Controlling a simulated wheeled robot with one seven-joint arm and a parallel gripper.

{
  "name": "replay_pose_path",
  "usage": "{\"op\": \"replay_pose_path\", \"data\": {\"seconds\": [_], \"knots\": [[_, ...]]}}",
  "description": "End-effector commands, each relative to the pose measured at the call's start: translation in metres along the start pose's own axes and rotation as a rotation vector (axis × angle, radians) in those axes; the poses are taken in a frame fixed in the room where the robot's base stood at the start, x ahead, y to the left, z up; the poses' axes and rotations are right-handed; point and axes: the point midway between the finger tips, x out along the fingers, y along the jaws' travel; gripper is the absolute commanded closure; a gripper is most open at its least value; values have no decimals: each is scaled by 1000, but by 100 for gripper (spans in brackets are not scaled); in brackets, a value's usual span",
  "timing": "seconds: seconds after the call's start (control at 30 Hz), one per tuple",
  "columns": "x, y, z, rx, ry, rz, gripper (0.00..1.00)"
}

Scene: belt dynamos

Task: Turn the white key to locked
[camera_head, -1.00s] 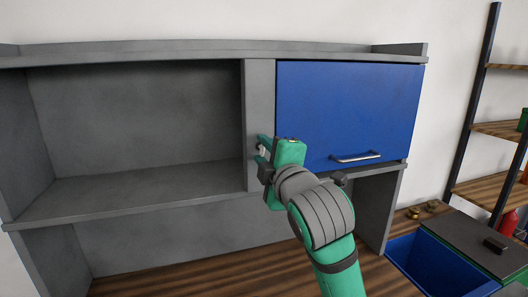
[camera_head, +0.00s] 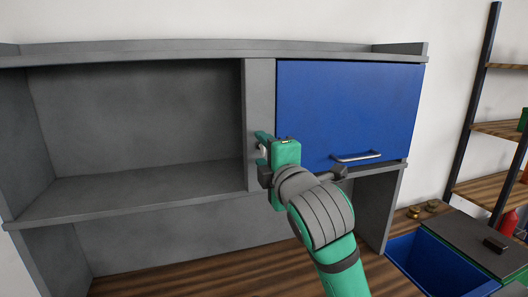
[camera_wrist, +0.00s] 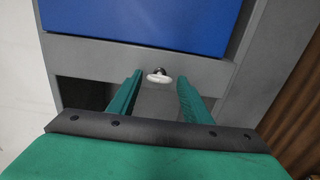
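The white key (camera_wrist: 158,76) is a small pale piece on a dark round lock, set in the grey upright panel (camera_wrist: 90,54) beside the blue door. In the head view the key (camera_head: 262,151) shows as a pale spot by my fingers, partly hidden. My gripper (camera_wrist: 160,79) is open, with one green finger on each side of the key. In the wrist view gaps show between the key and both fingers. In the head view my gripper (camera_head: 265,156) is at the panel left of the blue door (camera_head: 345,110).
The door has a silver handle (camera_head: 356,157) right of my gripper. An open grey compartment (camera_head: 135,120) is on the left. A dark knob-like piece (camera_head: 340,173) is close to my wrist. A blue bin (camera_head: 430,268) and shelving stand at the right.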

Motion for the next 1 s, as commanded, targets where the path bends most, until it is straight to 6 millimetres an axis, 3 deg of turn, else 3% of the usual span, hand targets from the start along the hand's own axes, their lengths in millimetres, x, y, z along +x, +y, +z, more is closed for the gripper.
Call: {"op": "replay_pose_path", "data": {"seconds": [0.43,0.8,1.0], "knots": [[-9,2,1,1,-1,4,50],[-74,1,3,0,-5,5,50],[-100,1,2,0,-4,3,50]]}}
